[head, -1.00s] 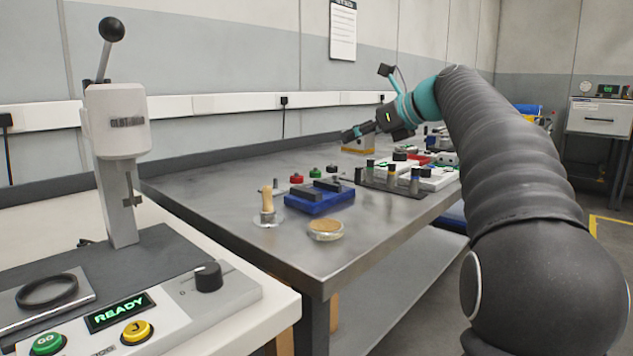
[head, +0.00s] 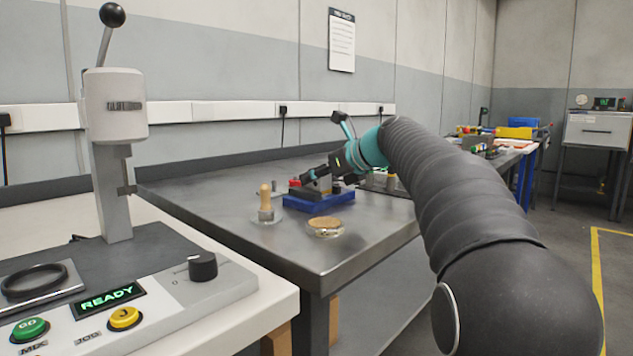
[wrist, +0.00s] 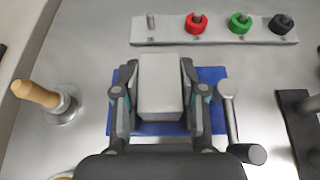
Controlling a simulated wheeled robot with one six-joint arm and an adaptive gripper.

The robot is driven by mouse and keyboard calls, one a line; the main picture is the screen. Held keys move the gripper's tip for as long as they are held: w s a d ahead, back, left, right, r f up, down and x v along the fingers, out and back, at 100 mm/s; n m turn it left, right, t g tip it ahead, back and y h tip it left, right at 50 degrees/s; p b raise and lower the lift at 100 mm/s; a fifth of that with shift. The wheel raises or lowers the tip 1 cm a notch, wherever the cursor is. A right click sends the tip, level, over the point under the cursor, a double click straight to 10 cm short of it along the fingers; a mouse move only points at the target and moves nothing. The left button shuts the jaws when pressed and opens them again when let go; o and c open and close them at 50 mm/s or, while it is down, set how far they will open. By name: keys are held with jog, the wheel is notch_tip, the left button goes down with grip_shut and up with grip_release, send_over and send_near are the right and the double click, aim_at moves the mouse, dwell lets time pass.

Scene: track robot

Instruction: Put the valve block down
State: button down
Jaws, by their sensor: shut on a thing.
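The valve block, a pale grey box (wrist: 160,85), is between the two fingers of my gripper (wrist: 158,68) in the wrist view. The fingers are shut on its left and right sides. Below it is a blue fixture (wrist: 212,74). In the head view my gripper (head: 318,178) is over the blue fixture (head: 318,205) on the steel bench. The block is mostly hidden there by the gripper and arm. I cannot tell whether its underside touches the fixture.
A wooden-handled tool (wrist: 38,95) stands left of the fixture. A strip (wrist: 215,38) with red, green and black knobs lies behind it. A dark rack (wrist: 300,125) is to the right. A round dish (head: 325,226) sits in front. Bare steel (head: 225,205) lies left.

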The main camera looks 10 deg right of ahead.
jog(key=c, duration=0.7)
grip_release()
jog(key=shift+o, duration=0.2)
jog(key=shift+s+d+r, duration=0.1)
jog(key=shift+s+r, duration=0.05)
jog(key=p+v, duration=0.1)
jog(key=v, duration=1)
jog(key=shift+s+p, duration=0.3)
jog(key=shift+p, duration=0.05)
jog(key=shift+d+r, duration=0.1)
